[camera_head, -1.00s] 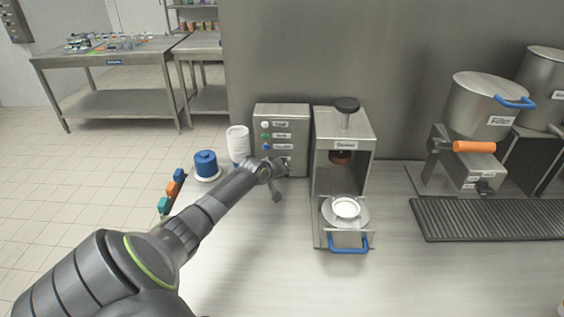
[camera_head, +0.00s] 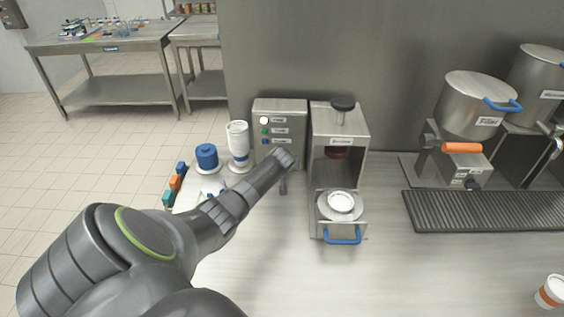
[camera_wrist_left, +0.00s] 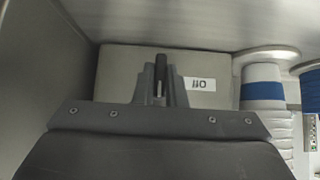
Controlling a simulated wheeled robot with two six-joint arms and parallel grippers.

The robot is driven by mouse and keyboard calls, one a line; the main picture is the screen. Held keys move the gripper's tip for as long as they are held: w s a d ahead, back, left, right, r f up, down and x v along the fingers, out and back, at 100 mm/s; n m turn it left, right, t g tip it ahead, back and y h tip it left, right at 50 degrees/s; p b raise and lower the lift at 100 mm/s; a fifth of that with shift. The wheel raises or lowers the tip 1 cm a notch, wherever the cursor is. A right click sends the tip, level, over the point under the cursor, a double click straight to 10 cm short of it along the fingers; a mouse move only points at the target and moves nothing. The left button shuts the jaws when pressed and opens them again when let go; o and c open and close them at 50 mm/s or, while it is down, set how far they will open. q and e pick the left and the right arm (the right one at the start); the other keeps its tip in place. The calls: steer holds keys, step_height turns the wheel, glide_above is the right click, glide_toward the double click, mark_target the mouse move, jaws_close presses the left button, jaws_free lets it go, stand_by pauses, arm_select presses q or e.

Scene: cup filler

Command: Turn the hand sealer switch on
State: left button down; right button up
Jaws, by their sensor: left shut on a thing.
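The hand sealer's metal control box (camera_head: 279,118) stands at the back of the counter, with three small labelled lights on its upper front. The sealer (camera_head: 338,125) stands just right of it, with a white cup rim (camera_head: 341,202) in its blue-handled front holder. In the left wrist view, the box face (camera_wrist_left: 120,70) shows a small "I/O" label upside down. A black switch (camera_wrist_left: 160,62) beside that label sits between the fingers of my left gripper (camera_wrist_left: 160,84), which are shut on it. My right gripper is out of view.
A white stack (camera_head: 238,142) and a blue item (camera_head: 206,157) stand left of the box. Pots, including a filler pot (camera_head: 474,103), and a dark grate (camera_head: 484,211) are at right. A paper cup (camera_head: 551,291) is at bottom right. The front middle counter is clear.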

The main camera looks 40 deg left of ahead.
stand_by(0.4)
arm_select(q)
steer(key=c, duration=1.5)
jaws_free()
steer(key=shift+v, duration=0.8)
steer(key=v, duration=1.5)
steer(key=shift+s+d+r, duration=0.2)
steer(key=shift+d+r, duration=0.05)
